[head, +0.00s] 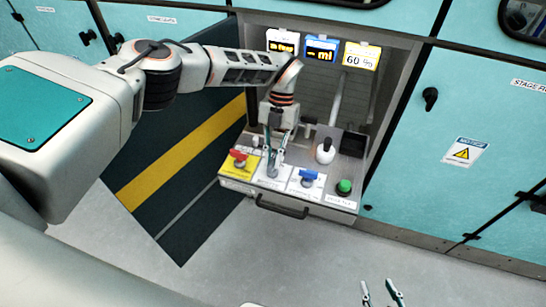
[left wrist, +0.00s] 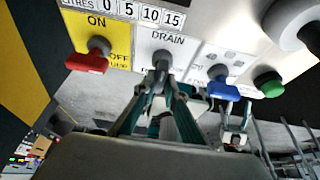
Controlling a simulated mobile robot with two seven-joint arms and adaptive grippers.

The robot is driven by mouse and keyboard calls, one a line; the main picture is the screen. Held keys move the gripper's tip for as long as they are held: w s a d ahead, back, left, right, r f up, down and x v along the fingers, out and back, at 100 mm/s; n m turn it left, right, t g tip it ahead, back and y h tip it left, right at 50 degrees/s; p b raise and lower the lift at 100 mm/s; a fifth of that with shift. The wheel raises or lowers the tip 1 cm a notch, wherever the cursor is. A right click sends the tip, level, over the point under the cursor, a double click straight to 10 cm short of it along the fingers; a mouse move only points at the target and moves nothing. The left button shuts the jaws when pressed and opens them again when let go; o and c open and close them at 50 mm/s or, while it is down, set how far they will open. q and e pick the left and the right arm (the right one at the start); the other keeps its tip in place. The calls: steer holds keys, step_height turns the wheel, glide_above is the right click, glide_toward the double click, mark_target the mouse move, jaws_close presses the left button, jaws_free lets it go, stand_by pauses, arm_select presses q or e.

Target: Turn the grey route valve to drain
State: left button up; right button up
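The grey route valve (left wrist: 162,60) sits on a white plate marked DRAIN in the left wrist view. Its handle points down toward my wrist camera, between the fingers. My left gripper (left wrist: 160,88) has its fingertips on both sides of the grey handle and looks closed on it. In the head view my left gripper (head: 273,165) reaches down to the white plate between the red and blue valves and covers much of the grey valve. My right gripper (head: 378,288) is at the bottom edge of the head view, its fingers apart and empty.
A red valve (head: 239,158) on a yellow plate is left of the gripper. A blue valve (head: 308,177) and a green knob (head: 344,186) are to the right. A black-and-white knob (head: 325,150) stands behind. A drawer-like handle (head: 282,207) runs along the front.

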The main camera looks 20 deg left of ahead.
arm_select(q)
steer(key=o, duration=0.4)
steer(key=v, duration=1.2)
